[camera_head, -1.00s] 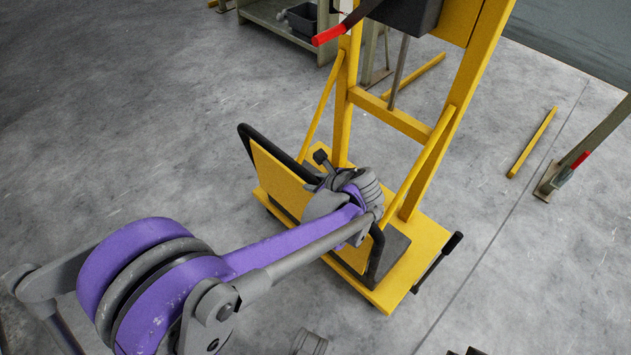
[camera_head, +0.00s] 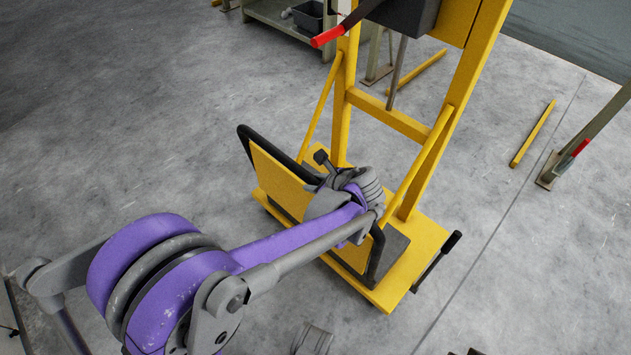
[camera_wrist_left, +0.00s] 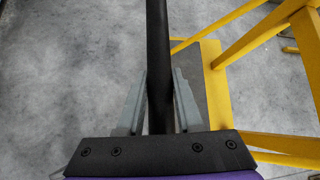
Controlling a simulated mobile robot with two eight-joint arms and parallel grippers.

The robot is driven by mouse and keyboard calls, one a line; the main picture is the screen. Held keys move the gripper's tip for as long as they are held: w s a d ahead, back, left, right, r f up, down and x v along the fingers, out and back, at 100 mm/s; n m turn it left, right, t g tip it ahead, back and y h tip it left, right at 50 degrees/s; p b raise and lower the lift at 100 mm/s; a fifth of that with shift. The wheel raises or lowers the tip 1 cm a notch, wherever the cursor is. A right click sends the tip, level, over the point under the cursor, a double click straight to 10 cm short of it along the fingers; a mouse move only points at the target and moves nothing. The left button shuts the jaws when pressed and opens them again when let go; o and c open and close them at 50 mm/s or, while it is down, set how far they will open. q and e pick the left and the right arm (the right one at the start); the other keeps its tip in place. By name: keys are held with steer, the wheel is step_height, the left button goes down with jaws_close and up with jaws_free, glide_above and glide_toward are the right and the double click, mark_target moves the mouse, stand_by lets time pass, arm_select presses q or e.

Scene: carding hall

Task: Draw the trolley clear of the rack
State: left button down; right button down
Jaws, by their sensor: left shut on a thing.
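The trolley (camera_head: 425,240) has a yellow base, a tall yellow upright frame and a black handle bar around a yellow panel (camera_head: 280,180). It stands upright on the floor at the middle right of the head view. My left gripper (camera_head: 338,186) is at the handle bar, its fingers largely hidden behind my wrist there. In the left wrist view my left gripper (camera_wrist_left: 159,85) has its two grey fingers on either side of the black bar (camera_wrist_left: 157,40), shut on it. My right gripper is not in view.
A grey-green shelf (camera_head: 270,20) with a black bin (camera_head: 308,17) stands at the top. A slanted grey post (camera_head: 595,135) with a red-handled lever is at the right. Yellow floor strips (camera_head: 533,133) lie nearby. Bare concrete (camera_head: 120,130) is open to the left.

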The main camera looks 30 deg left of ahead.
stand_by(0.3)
arm_select(q)
steer(key=shift+c, duration=2.4)
jaws_free()
steer(key=shift+w, duration=0.1)
steer(key=p+v, duration=0.2)
steer(key=v, duration=0.8)
steer(key=shift+d+r+p, duration=0.25)
steer(key=shift+r+p, duration=0.05)
steer(key=shift+p, duration=0.1)
